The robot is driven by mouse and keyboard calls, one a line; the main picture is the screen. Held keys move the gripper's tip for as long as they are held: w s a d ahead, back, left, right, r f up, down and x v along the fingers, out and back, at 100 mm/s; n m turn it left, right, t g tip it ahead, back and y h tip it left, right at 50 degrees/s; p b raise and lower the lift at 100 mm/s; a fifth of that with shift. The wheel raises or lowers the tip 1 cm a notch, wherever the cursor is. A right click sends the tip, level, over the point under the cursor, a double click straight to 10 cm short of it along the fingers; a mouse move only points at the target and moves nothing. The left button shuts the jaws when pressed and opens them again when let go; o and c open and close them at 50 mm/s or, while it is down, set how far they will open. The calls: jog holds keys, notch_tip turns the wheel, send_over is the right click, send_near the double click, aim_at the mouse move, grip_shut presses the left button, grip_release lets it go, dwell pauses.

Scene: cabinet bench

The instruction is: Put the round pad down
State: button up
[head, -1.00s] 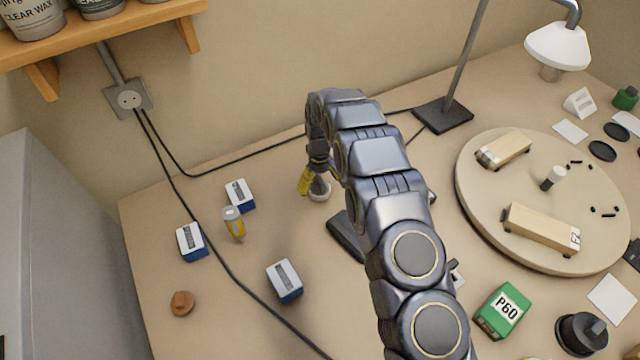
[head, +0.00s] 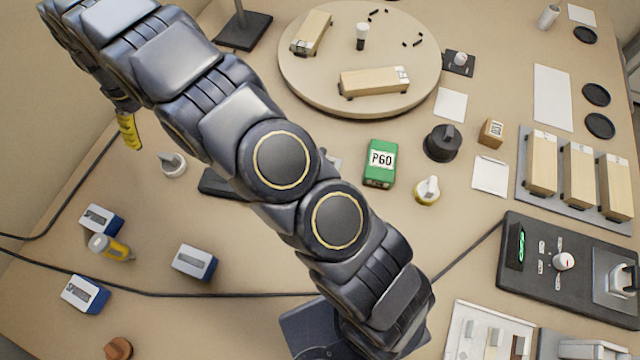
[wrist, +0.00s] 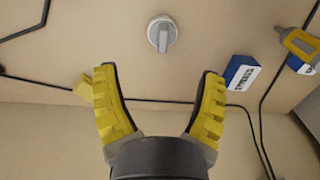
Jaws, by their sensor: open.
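The round pad (head: 172,167), a pale disc with a grey upright grip, rests on the bench at the left in the head view. In the wrist view the pad (wrist: 162,34) lies beyond my fingertips, near the top middle, with nothing touching it. My gripper (wrist: 158,75) is open and empty, its two yellow ribbed fingers wide apart. In the head view only a yellow finger (head: 129,131) shows below my arm, above and left of the pad; the rest of the gripper is hidden.
A black cable (head: 225,294) crosses the bench. A round turntable (head: 300,85) holds wooden blocks. A green P60 box (head: 380,164) stands right of my arm.

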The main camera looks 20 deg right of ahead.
jog(key=s+d+r+m, duration=0.5)
jog(key=s+d+r, duration=0.9)
jog(key=s+d, duration=0.15)
jog(key=s+d+r+m, duration=0.1)
jog(key=s+d, duration=0.2)
jog(key=s, duration=0.7)
jog(key=s+d+r+m+g, duration=0.1)
jog(key=s+d+m, duration=0.1)
jog(key=s, duration=0.7)
jog(key=shift+s+d+m, duration=0.3)
jog(key=shift+s+d, duration=0.05)
jog(key=shift+d, duration=0.55)
jog(key=shift+a+f+g, duration=0.1)
jog(key=shift+f+g, duration=0.1)
jog(key=shift+g, duration=0.1)
